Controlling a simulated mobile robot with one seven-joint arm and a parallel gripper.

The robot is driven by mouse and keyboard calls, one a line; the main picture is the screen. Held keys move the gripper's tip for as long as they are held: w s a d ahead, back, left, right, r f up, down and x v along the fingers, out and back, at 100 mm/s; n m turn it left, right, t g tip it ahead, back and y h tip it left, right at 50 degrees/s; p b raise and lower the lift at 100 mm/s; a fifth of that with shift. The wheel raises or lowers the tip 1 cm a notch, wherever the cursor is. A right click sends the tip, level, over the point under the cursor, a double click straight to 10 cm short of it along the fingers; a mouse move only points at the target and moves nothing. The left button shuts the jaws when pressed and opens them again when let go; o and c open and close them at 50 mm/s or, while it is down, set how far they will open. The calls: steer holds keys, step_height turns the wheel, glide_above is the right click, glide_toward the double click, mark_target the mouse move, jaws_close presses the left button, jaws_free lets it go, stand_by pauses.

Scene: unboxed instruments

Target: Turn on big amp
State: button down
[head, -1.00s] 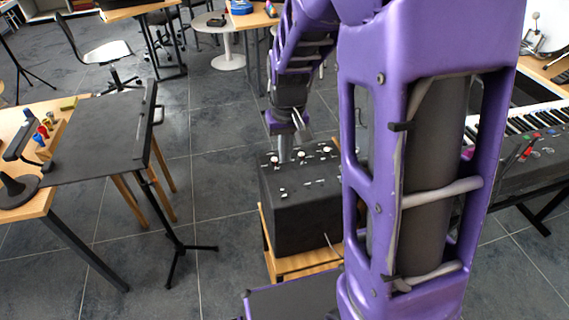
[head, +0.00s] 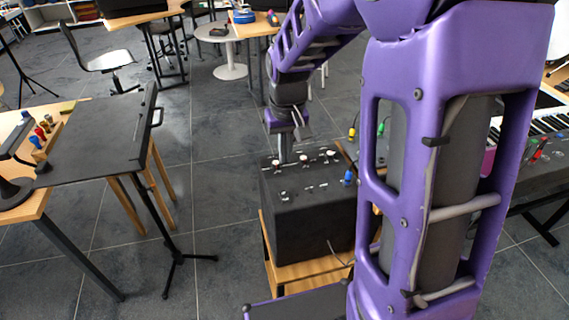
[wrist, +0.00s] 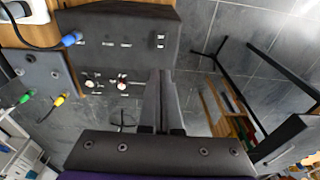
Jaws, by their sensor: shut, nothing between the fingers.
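The big amp (head: 308,222) is a dark box on a low wooden stand, left of my purple arm in the head view. Its top panel carries white knobs and small switches, and it shows in the wrist view (wrist: 140,45). My gripper (head: 285,158) points down at the far left part of the amp's top. In the wrist view my gripper (wrist: 159,75) is shut and empty, with its fingers over the panel's edge, right of the white knobs (wrist: 122,81). I cannot tell whether the fingertips touch the panel. My arm hides the right side of the amp's surroundings.
A blue plug (head: 348,177) sits by the amp's right edge. A grey device (wrist: 38,80) with coloured plugs lies beside it. A keyboard (head: 535,125) stands at the right. A black music stand (head: 95,140) and a table stand at the left, with open floor between.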

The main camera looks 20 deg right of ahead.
mark_target(284, 193)
steer(key=f, duration=0.4)
steer(key=w+f+b, duration=0.1)
steer(key=f, duration=0.3)
steer(key=f+b, duration=0.1)
steer(key=f, duration=0.3)
steer(key=shift+w+f, duration=0.2)
steer(key=shift+w, duration=0.1)
steer(key=shift+f, duration=0.35)
steer(key=shift+r, duration=0.15)
steer(key=shift+s, duration=0.2)
steer(key=shift+s+r, duration=0.1)
steer(key=shift+s, duration=0.45)
steer(key=shift+r, duration=0.1)
